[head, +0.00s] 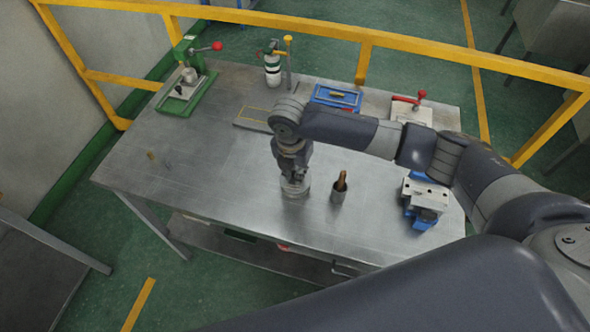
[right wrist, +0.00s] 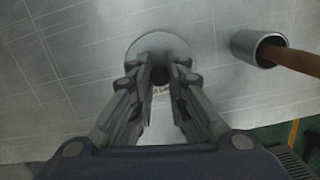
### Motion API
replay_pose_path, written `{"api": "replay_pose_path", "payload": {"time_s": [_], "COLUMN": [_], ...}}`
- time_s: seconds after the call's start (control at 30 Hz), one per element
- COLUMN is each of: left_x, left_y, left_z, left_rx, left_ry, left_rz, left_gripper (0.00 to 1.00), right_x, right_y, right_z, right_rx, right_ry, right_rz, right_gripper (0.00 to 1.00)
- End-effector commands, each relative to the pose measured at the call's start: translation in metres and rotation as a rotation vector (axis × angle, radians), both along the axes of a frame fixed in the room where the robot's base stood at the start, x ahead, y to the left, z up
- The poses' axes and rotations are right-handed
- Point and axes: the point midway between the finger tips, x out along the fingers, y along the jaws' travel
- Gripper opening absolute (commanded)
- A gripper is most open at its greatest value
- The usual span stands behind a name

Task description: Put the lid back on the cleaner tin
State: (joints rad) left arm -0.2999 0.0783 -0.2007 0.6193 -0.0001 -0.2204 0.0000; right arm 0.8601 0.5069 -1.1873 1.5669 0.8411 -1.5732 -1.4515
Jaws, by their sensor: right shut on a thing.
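My right gripper (head: 293,174) points straight down over the front middle of the metal table. Its fingers are closed on the middle of a round grey lid (right wrist: 140,47), seen from above in the right wrist view. In the head view a short grey round tin (head: 295,190) shows directly under the fingers. A scrap of its lettered label shows between the fingers in the right wrist view. The lid hides the tin's top, and I cannot tell whether the lid is seated or slightly above it. My left gripper is not in view.
A metal cup (head: 338,196) with a brown handle stands close right of the tin. A blue vise (head: 424,203) is farther right. At the back are a green press (head: 187,88), a bottle (head: 272,70) and a blue tray (head: 336,98). The table's left side is mostly clear.

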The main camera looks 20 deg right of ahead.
Motion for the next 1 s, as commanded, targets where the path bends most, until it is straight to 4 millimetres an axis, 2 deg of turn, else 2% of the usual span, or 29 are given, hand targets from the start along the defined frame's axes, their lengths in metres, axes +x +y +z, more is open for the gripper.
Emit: {"api": "replay_pose_path", "payload": {"time_s": [0.5, 1.0], "left_x": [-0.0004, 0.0], "left_y": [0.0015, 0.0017], "left_z": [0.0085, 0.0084], "left_rx": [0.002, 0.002], "left_ry": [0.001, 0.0], "left_rz": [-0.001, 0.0], "left_gripper": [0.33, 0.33], "right_x": [0.0, 0.0001], "right_y": [0.0001, 0.0002], "right_z": [0.0006, 0.0], "right_rx": [0.0, 0.0], "right_ry": [0.0, 0.0], "right_rz": [0.0, 0.0], "right_gripper": [0.0, 0.0]}}
